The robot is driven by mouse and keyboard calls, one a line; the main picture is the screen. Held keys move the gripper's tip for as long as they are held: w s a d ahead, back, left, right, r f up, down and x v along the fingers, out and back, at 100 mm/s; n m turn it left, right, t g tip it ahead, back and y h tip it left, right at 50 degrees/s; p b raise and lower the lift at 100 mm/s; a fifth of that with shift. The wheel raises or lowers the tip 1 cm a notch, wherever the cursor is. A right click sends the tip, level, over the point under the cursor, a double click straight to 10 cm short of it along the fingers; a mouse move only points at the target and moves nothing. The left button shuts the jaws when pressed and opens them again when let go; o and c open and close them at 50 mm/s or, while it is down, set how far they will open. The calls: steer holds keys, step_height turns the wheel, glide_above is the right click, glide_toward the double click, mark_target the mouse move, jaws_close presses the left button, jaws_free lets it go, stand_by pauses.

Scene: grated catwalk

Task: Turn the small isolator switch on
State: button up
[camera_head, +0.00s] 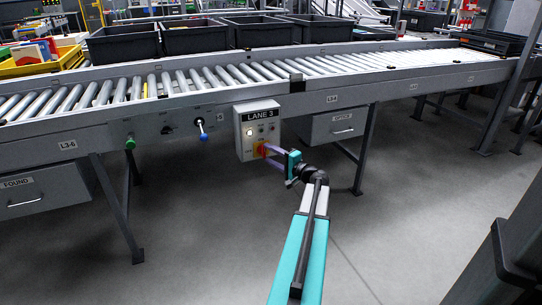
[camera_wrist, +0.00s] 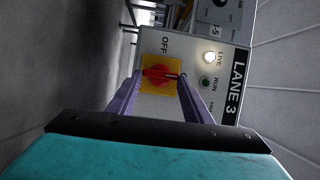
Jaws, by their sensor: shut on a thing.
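The small isolator switch is a red rotary handle (camera_wrist: 160,74) on a yellow plate (camera_wrist: 153,89), low on the grey LANE 3 control box (camera_head: 244,142). OFF is printed beside the plate in the wrist view. My gripper (camera_wrist: 161,76) has purple fingers, which reach to both ends of the red handle and are shut on it. In the head view my gripper (camera_head: 265,150) meets the box's lower right part and hides some of the switch. A lamp marked LIVE (camera_wrist: 208,57) glows whitish; the RUN lamp (camera_wrist: 205,83) looks dark green.
A blue-knobbed lever (camera_head: 202,128) and green knob (camera_head: 130,144) sit to the left. A drawer (camera_head: 338,125) hangs right. The floor in front is clear.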

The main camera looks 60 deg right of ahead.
steer(key=shift+s+d, duration=0.15)
steer(key=shift+d, duration=0.05)
stand_by(0.3)
steer(key=o, duration=1.1)
steer(key=shift+c, duration=0.2)
steer(key=shift+a, duration=0.1)
steer(key=p+v, duration=0.3)
steer(key=v, duration=1)
steer(key=shift+s, duration=0.35)
steer(key=shift+a+f, duration=0.1)
